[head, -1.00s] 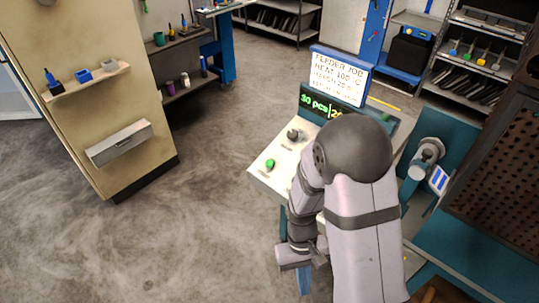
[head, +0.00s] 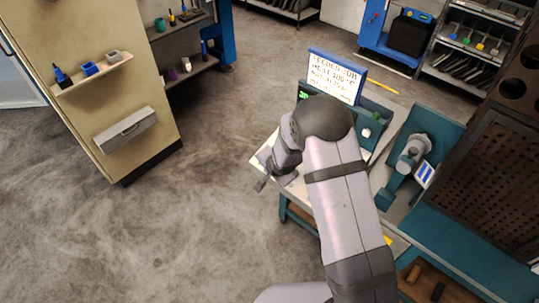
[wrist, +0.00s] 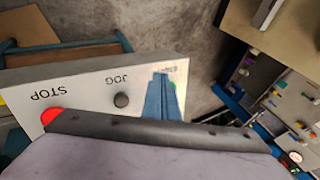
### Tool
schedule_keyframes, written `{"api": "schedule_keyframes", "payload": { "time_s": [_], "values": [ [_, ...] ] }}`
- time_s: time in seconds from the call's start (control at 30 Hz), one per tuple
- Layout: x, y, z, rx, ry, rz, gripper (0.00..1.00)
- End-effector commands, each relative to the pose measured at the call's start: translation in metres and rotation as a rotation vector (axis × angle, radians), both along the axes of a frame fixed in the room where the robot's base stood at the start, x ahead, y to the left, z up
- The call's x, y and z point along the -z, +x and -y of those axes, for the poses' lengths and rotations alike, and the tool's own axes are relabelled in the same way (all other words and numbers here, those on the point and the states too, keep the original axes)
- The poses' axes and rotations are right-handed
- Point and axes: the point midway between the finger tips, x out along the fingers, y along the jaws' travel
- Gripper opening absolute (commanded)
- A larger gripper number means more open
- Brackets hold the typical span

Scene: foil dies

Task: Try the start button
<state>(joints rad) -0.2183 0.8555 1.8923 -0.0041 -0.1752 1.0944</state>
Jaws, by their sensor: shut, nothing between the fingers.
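The control panel (wrist: 85,75) is a pale box top with a red STOP button (wrist: 52,116), a dark JOG knob (wrist: 122,100) and a green button (wrist: 174,88) by the partly covered START label. My gripper (wrist: 160,78) is shut and empty, its blue fingers over the START end and hiding most of the green button. I cannot tell whether the fingertips touch it. In the head view my gripper (head: 263,183) is over the panel's left part, and my arm hides the buttons.
A job sign (head: 337,77) stands behind the panel, above a mostly hidden green-lettered display (head: 303,95). A teal machine bench (head: 450,240) lies to the right. A tan cabinet (head: 100,50) with a small shelf stands at left. The floor between is clear.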

Motion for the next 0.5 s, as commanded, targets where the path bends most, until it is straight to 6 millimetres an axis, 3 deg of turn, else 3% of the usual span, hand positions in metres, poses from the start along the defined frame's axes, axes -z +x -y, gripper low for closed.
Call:
{"api": "schedule_keyframes", "payload": {
  "time_s": [0.1, 0.2, 0.5],
  "values": [
    [-0.024, 0.033, -0.007, 0.168, 0.152, 0.107, 0.0],
    [-0.04, 0.049, -0.011, 0.295, 0.284, 0.166, 0.0],
    [-0.066, 0.071, -0.016, 0.56, 0.589, 0.225, 0.0]
  ]
}}
